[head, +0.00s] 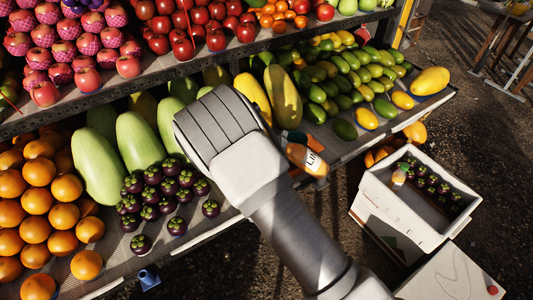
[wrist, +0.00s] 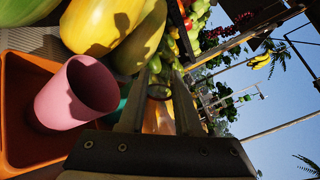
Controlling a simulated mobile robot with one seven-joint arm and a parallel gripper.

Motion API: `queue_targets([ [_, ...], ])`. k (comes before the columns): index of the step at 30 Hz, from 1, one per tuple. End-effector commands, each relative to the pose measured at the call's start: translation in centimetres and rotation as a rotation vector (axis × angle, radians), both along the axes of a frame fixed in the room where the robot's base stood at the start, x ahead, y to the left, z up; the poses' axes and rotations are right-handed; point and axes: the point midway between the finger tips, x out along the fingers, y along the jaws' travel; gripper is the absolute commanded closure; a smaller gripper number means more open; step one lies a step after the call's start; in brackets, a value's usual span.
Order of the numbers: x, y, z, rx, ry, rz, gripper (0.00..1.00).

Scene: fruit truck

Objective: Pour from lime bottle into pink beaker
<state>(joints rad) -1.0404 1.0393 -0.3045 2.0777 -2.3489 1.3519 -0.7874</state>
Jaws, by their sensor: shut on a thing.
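The lime bottle (head: 307,160), orange-yellow with a white label reading "LIM", shows in the head view just right of my arm. In the wrist view its orange body (wrist: 158,118) sits between the two fingers of my gripper (wrist: 157,95), which is shut on it. Its mouth is not clear and I cannot tell its tilt. The pink beaker (wrist: 80,92) is at the left of the wrist view, apart from the fingers, in an orange tray (wrist: 14,110). I cannot make out the beaker in the head view, where my arm hides much of the area around the gripper.
Large green fruits (head: 97,168), oranges (head: 62,215) and mangosteens (head: 150,195) cover the stall shelf beside my arm. Green mangoes (head: 345,85) lie beyond. A white crate (head: 385,205) with mangosteens stands at lower right. Open ground (head: 450,125) lies right of the stall.

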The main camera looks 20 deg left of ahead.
Motion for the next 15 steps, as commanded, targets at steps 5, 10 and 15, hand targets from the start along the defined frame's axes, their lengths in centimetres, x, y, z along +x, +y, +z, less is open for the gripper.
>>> queue_targets([
  [5, 0.04, 0.02, -0.1, -0.02, -0.005, 0.0, 1.0],
  [10, 0.04, 0.04, -0.21, -0.039, -0.007, 0.0, 1.0],
  [15, 0.03, 0.05, -0.32, -0.058, -0.008, 0.0, 1.0],
])
